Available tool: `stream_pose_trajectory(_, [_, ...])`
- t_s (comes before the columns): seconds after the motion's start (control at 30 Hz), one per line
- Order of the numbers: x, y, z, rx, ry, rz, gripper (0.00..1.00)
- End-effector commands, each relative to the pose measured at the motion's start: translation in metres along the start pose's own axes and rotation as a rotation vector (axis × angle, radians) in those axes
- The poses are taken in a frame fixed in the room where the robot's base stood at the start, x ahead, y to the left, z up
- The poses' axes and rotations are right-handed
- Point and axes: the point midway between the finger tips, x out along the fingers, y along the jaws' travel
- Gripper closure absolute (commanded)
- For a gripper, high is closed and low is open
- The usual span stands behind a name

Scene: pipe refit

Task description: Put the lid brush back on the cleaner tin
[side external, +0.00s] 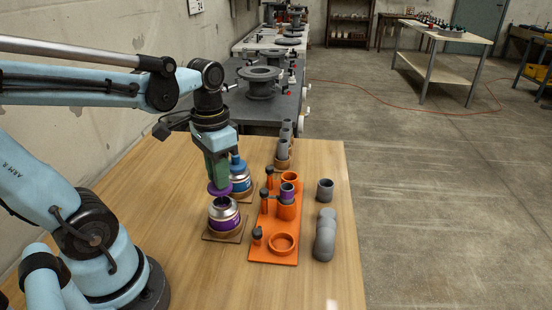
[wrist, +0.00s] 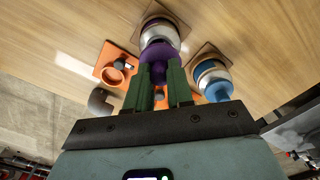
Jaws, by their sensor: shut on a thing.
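My gripper (side external: 217,172) has green fingers and is shut on the purple lid brush (side external: 220,189). In the wrist view, the purple lid (wrist: 158,53) shows beyond the fingertips (wrist: 158,76). The lid is held just above an open silver tin with a purple band (side external: 224,218), with a small gap in the side view. That tin stands on a square brown pad (side external: 211,235). The brush part under the lid is hard to make out. A second tin, blue-banded with a blue lid (side external: 237,163), stands just behind, partly hidden by my gripper. I cannot read either tin's label.
An orange rack (side external: 262,250) with rings, black-topped posts and a purple-banded fitting stands right of the tins. Grey pipe fittings (side external: 325,238) lie beyond it, and another grey coupling (side external: 325,190) stands nearby. The wooden table (side external: 150,195) is clear at left and front.

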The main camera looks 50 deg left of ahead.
Motion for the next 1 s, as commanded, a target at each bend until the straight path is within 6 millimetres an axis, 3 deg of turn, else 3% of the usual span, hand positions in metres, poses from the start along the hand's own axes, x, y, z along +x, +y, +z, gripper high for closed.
stream_pose_trajectory(0.43, [0.015,0.000,0.000,0.000,0.000,0.000,1.00])
stream_pose_trajectory(1.0, [0.019,0.000,0.000,0.000,0.000,0.000,1.00])
